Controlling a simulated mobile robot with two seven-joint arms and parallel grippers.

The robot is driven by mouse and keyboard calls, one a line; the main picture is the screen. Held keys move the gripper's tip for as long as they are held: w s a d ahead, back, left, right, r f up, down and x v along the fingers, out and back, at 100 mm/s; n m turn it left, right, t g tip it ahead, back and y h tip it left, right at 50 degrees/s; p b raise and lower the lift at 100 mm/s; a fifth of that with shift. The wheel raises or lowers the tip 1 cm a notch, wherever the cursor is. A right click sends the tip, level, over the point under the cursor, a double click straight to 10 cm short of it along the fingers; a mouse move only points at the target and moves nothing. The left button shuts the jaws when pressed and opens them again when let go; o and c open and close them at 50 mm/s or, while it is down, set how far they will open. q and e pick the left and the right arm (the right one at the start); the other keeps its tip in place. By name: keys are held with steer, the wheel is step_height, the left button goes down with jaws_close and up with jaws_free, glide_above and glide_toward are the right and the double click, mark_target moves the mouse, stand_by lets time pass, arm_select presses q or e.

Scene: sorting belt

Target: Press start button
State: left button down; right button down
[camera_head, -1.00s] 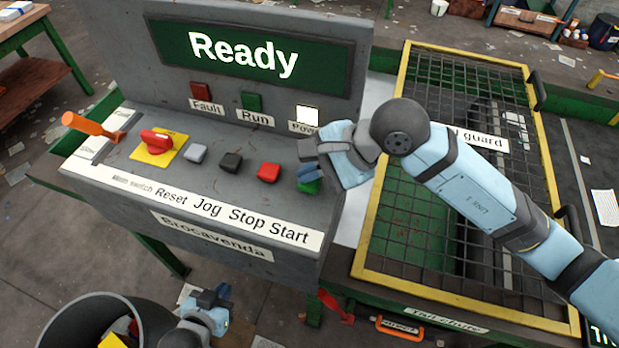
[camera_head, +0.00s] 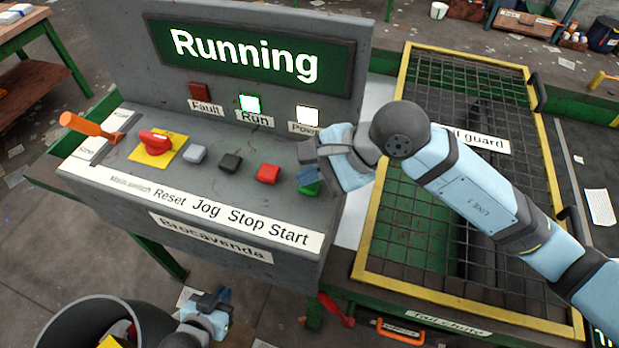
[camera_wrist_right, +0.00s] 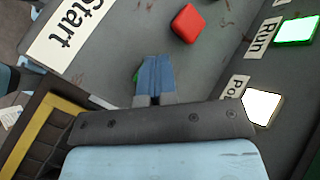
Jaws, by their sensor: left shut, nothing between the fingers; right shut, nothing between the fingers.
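The green start button (camera_head: 311,188) is on the console at the right end of its button row, above the label "Start". My right gripper (camera_head: 305,176) is shut and empty, with its fingertips on or just over the button and partly hiding it. In the right wrist view the shut blue fingers (camera_wrist_right: 155,75) cover most of the button; only a green sliver (camera_wrist_right: 137,73) shows. The display (camera_head: 250,55) reads "Running", and the Run lamp (camera_head: 249,104) glows green. My left gripper (camera_head: 215,298) is low at the bottom, beside the bin, shut and empty.
The red stop button (camera_head: 268,173) sits just left of start, with black jog (camera_head: 230,162) and grey reset (camera_head: 195,154) beyond. The yellow-framed mesh guard (camera_head: 410,235) is right of the console. A dark bin (camera_head: 60,325) stands below left.

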mark_target(311, 186)
steer(key=shift+r, duration=0.85)
steer(key=shift+r+p, duration=1)
steer(key=shift+r, duration=1.55)
